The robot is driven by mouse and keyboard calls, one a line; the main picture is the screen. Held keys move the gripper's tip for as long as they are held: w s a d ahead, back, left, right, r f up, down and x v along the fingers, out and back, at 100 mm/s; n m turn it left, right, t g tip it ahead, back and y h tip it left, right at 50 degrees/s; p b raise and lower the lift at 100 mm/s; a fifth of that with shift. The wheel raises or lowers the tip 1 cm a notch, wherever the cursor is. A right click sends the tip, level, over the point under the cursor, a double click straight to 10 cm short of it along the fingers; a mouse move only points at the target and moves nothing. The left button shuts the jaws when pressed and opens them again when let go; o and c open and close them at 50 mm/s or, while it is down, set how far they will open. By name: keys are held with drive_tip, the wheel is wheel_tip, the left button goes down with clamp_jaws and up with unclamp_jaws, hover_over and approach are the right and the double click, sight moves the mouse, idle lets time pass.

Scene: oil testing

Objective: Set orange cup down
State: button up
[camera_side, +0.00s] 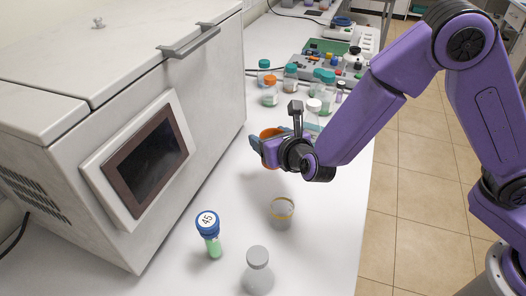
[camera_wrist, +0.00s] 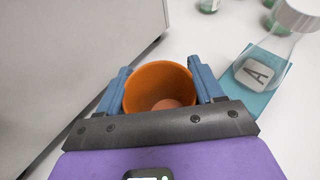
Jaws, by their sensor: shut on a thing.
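The orange cup (camera_wrist: 160,84) sits between the blue fingers of my gripper (camera_wrist: 158,88) in the wrist view, with its open mouth facing the camera and its inside looking empty. My gripper is shut on it from both sides. In the side view the orange cup (camera_side: 270,132) is mostly hidden behind my gripper (camera_side: 262,145), over the white bench (camera_side: 235,180) near the big machine. I cannot tell whether the cup's base touches the bench.
A teal mat marked A (camera_wrist: 258,75) with a glass flask (camera_wrist: 285,40) lies right of the cup. The white machine (camera_side: 130,120) borders the left. Several bottles stand behind.

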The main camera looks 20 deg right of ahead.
drive_tip(key=shift+w+a+f, duration=0.25)
drive_tip(key=shift+w+f, duration=0.15)
drive_tip(key=shift+f, duration=0.15)
drive_tip(key=shift+w+a+f, duration=0.2)
drive_tip(key=shift+w+f, duration=0.2)
drive_tip(key=shift+f, duration=1.75)
drive_tip(key=shift+f, duration=0.1)
drive_tip(key=o, duration=1)
drive_tip(key=shift+s+a+r, duration=0.1)
drive_tip(key=shift+s+r, duration=0.15)
drive_tip(key=v, duration=1.1)
drive_tip(key=shift+s+r, duration=0.1)
drive_tip(key=shift+s, duration=0.1)
